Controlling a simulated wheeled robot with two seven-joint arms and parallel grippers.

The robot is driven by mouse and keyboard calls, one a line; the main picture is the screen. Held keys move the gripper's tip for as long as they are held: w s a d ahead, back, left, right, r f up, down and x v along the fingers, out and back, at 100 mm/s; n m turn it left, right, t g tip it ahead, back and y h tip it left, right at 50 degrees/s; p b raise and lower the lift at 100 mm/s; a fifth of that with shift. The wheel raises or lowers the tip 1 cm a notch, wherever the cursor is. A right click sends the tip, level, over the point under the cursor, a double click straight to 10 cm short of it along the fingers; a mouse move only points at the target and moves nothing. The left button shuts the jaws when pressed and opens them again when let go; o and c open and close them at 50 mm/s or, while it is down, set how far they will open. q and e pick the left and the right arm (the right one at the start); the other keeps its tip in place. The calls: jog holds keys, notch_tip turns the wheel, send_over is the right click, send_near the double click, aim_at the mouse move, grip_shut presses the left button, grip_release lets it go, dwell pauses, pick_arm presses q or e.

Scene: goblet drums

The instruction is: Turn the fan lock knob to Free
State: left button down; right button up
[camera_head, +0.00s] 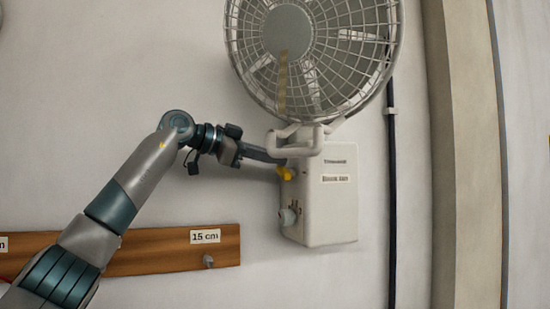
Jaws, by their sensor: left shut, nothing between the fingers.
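A wall fan (310,50) with a round wire cage hangs on the wall, above a white box (330,205) with small labels on its front. A small yellow knob (287,174) sticks out of the box's left side, near the top. A pale round knob (287,217) sits lower on that same side. My left gripper (281,161) is shut and empty, its tip just above the yellow knob; I cannot tell if they touch. The knob's lock marking is too small to read. My right gripper is not in view.
A wooden rail (150,252) with a "15 cm" label (205,236) and a metal peg (208,261) runs along the wall at lower left. A dark vertical pipe (392,200) is right of the box. The wall between rail and box is clear.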

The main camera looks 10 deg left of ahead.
pick_arm(q)
jog(key=shift+w+a, duration=0.1)
jog(key=shift+w, duration=0.05)
jog(key=shift+w+a+n+g, duration=0.2)
jog(key=shift+n+g, duration=0.1)
jog(key=shift+n, duration=0.3)
jog(key=shift+w+f, duration=0.15)
jog(key=shift+a+p, duration=0.1)
jog(key=shift+p, duration=0.2)
